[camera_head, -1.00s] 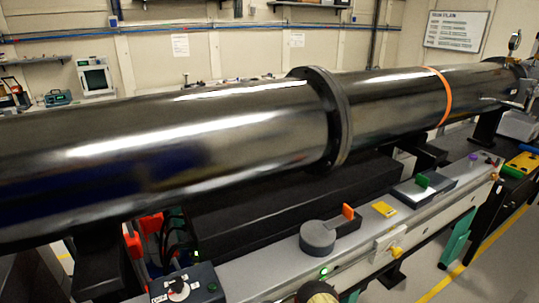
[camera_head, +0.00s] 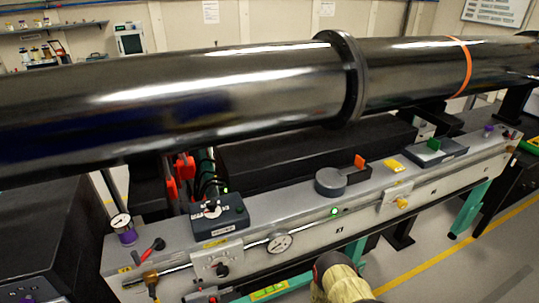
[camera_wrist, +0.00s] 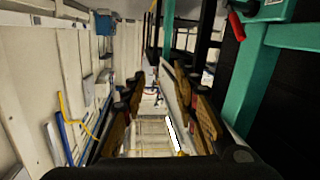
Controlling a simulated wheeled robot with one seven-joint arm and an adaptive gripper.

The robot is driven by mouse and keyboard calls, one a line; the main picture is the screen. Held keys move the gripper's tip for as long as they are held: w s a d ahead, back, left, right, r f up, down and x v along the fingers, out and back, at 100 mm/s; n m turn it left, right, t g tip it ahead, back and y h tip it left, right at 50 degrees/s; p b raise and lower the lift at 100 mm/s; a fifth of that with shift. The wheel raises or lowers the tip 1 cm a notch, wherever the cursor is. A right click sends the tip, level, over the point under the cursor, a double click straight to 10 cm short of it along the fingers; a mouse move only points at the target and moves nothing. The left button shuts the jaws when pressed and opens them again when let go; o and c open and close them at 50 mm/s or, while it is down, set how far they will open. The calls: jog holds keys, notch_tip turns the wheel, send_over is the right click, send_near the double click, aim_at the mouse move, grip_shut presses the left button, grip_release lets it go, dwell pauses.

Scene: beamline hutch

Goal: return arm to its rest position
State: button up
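In the wrist view, my gripper (camera_wrist: 158,98) has its two brown-padded fingers apart, one on each side. Nothing shows held between them. Beyond the fingers are a pale floor and a wall. In the head view, a cream and black part of my arm (camera_head: 342,280) shows at the bottom edge, in front of the grey bench rail (camera_head: 300,232). The fingers are not visible in the head view.
A long black beam pipe (camera_head: 200,95) crosses above the rail. A black control box (camera_head: 222,212), a grey disc-shaped device (camera_head: 330,181) and gauges sit along the rail. In the wrist view, a teal frame (camera_wrist: 243,75) stands close on the right and a pale wall on the left.

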jog(key=s+a+f+n+g+y, duration=0.1)
jog(key=s+a+f+g+y, duration=0.1)
jog(key=a+f+y, duration=0.3)
jog(key=s+a+f+n+g+y, duration=0.1)
jog(key=s+a+f+y, duration=0.15)
jog(key=f, duration=0.55)
jog(key=a+r+n+g+y+p, duration=0.1)
jog(key=a+r+n+g+y, duration=0.45)
jog(key=a+r, duration=0.95)
jog(key=s+a+r+y+p, duration=0.15)
jog(key=s+r, duration=0.25)
jog(key=r, duration=0.9)
jog(key=s+a+r+y+p, duration=0.15)
jog(key=s+r, duration=0.25)
jog(key=r, duration=1)
jog(key=s+d+r+n+t+p, duration=0.1)
jog(key=s+r, duration=0.3)
jog(key=r, duration=0.7)
jog(key=s+d+r+n+t+h+p, duration=0.1)
jog(key=s+r, duration=0.4)
jog(key=r, duration=0.6)
jog(key=s+d+r+n+t+p, duration=0.1)
jog(key=s+d+r+t, duration=0.1)
jog(key=r, duration=1)
jog(key=s+t, duration=0.1)
jog(key=s, duration=0.1)
jog(key=shift+s+d+t, duration=0.35)
jog(key=shift+s+d, duration=0.05)
